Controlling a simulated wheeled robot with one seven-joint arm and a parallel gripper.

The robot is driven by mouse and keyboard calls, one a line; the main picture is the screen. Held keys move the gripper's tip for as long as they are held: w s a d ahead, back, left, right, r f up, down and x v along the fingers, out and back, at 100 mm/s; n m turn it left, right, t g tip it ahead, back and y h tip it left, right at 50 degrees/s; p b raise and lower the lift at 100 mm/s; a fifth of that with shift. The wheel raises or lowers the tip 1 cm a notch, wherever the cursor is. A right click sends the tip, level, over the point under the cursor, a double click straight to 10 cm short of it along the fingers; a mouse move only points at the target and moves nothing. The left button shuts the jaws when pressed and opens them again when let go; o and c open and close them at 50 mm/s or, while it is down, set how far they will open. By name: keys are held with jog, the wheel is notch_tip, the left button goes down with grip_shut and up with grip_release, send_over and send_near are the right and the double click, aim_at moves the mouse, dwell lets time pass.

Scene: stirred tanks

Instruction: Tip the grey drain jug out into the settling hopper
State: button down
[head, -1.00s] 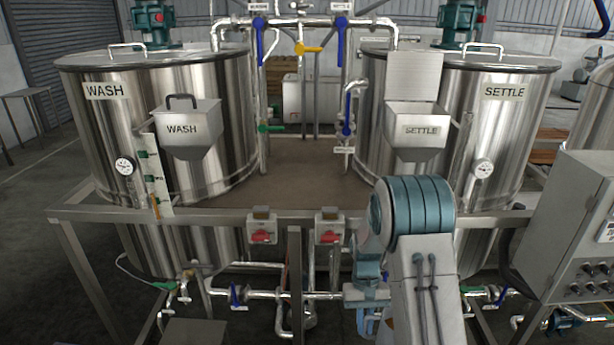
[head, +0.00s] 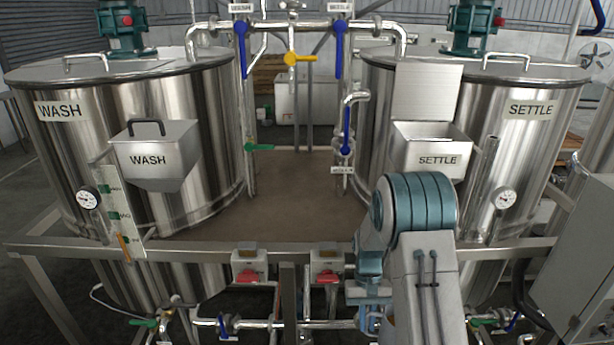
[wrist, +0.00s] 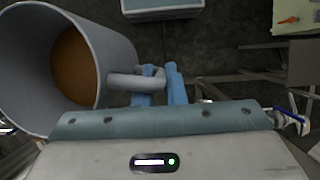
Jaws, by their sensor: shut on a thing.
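The grey drain jug (wrist: 118,50) shows at the left of the wrist view, with brown contents (wrist: 76,66) inside. My gripper (wrist: 160,84) has its blue fingers closed around the jug's handle (wrist: 130,81). In the head view the jug cannot be made out, and my arm hides the area in front of it. The settling hopper (head: 428,158), labelled SETTLE, is on the front of the right tank (head: 375,130). Its lid (head: 428,92) stands raised and its mouth is open. My arm is low in front of the frame, below the hopper and apart from it.
The left tank (head: 205,120) has a WASH hopper (head: 156,155) with its lid shut. Pipes with blue-handled valves (head: 241,48) stand between the tanks. The frame rail (head: 200,249) with two red switches runs across the front. A control cabinet (head: 578,260) is at the right.

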jog(key=r+p, duration=0.3)
jog(key=r, duration=0.1)
jog(key=r+p, duration=0.3)
jog(key=r, duration=0.1)
jog(key=shift+s+a, duration=0.15)
jog(key=shift+a, duration=0.05)
